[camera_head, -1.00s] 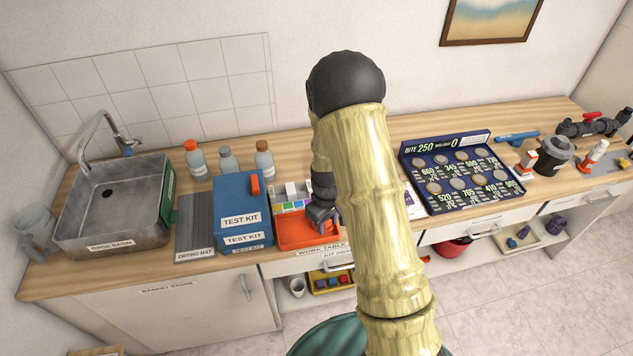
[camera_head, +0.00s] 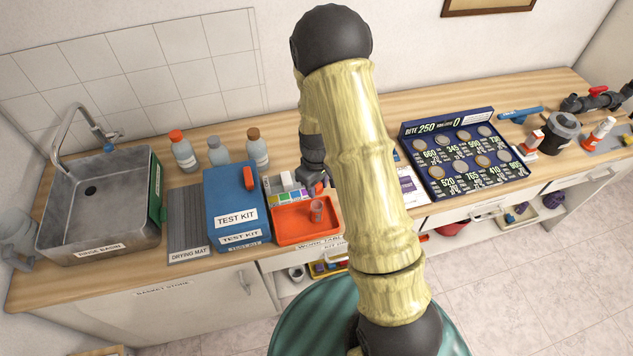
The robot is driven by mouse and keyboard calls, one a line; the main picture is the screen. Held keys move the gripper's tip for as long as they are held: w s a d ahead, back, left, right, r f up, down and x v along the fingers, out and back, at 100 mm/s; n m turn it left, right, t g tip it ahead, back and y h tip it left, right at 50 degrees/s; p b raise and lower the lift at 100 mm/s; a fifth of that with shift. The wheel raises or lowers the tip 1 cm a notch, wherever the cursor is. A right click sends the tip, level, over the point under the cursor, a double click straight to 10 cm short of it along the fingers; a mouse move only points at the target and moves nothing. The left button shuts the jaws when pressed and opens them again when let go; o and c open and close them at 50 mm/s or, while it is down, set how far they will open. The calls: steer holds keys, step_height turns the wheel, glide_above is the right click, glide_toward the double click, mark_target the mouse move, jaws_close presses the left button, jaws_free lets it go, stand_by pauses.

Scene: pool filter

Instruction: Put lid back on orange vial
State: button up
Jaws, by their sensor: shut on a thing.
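A small clear vial (camera_head: 317,210) stands in the orange tray (camera_head: 290,235) on the work table, and its top looks uncovered. My gripper (camera_head: 317,187) is just behind the vial in the picture, over the tray's back right edge. It is shut on a small orange-red piece (camera_head: 319,188), which looks like the orange lid. The lid appears apart from the vial, but its height above the tray is hard to tell. My arm hides the area right of the tray.
Bottles (camera_head: 184,152) stand further back. A blue coin board (camera_head: 465,165) is at the right, and the sink (camera_head: 95,215) is far left.

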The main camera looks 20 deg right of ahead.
step_height(320, 180, down, 6)
steer(key=b, duration=0.4)
steer(key=shift+f+b, duration=0.2)
steer(key=shift+b, duration=0.1)
steer(key=shift+f, duration=0.15)
stand_by(2.3)
stand_by(0.3)
steer(key=o, duration=1.5)
steer(key=shift+r+p, duration=2.3)
steer(key=shift+r, duration=1.25)
